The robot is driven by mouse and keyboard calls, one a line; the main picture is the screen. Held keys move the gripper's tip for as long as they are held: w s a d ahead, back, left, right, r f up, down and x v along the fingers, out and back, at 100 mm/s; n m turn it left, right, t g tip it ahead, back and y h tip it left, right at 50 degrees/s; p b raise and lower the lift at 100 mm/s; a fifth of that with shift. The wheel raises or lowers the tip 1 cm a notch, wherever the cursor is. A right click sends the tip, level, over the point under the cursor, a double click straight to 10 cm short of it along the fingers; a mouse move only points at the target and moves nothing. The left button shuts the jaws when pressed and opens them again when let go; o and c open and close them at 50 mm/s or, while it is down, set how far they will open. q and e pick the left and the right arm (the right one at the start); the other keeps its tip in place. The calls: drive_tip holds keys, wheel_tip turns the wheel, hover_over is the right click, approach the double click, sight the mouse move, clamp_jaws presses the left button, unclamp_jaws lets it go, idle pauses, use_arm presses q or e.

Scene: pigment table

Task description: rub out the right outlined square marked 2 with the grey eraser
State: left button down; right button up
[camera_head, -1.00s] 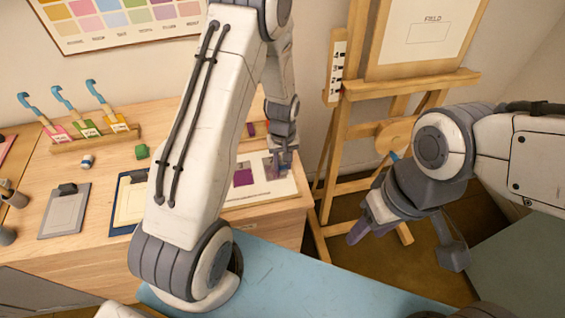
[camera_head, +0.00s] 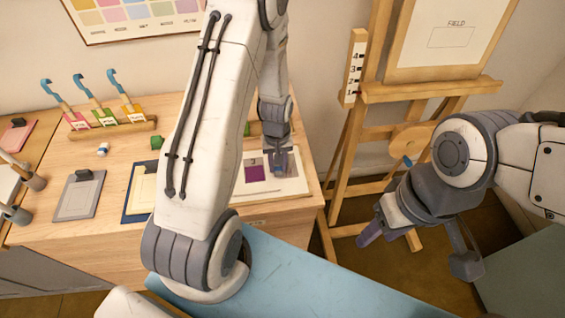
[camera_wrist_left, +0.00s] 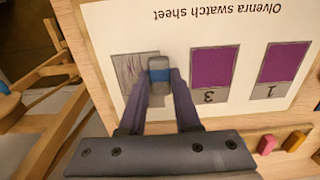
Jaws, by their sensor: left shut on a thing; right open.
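The swatch sheet (camera_wrist_left: 215,30) lies on the wooden table and appears upside down in the left wrist view. Its end square (camera_wrist_left: 122,66), at the left of that view, has a grey ground with smudgy purple-grey strokes; its number is hidden. Purple squares marked 3 (camera_wrist_left: 213,67) and 1 (camera_wrist_left: 281,63) are beside it. My left gripper (camera_wrist_left: 159,82) is shut on the grey eraser (camera_wrist_left: 160,62), which has a blue band. The eraser overlaps the inner edge of the smudgy square; contact is unclear. My right gripper (camera_head: 372,232) is open and empty, right of the table.
A wooden easel (camera_head: 420,93) stands right of the table.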

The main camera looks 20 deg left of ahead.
use_arm(q)
wheel_tip(320, 180, up, 7)
drive_tip(key=p, duration=0.6)
drive_tip(key=shift+r, duration=0.15)
drive_tip(key=shift+w, duration=0.1)
idle(0.3)
drive_tip(key=w+d, duration=0.3)
drive_tip(key=d, duration=0.1)
drive_tip(key=b, duration=0.3)
hover_over(296, 169)
drive_tip(key=shift+f, duration=2.75)
drive_tip(key=shift+f+b, duration=0.85)
drive_tip(key=shift+f, duration=0.1)
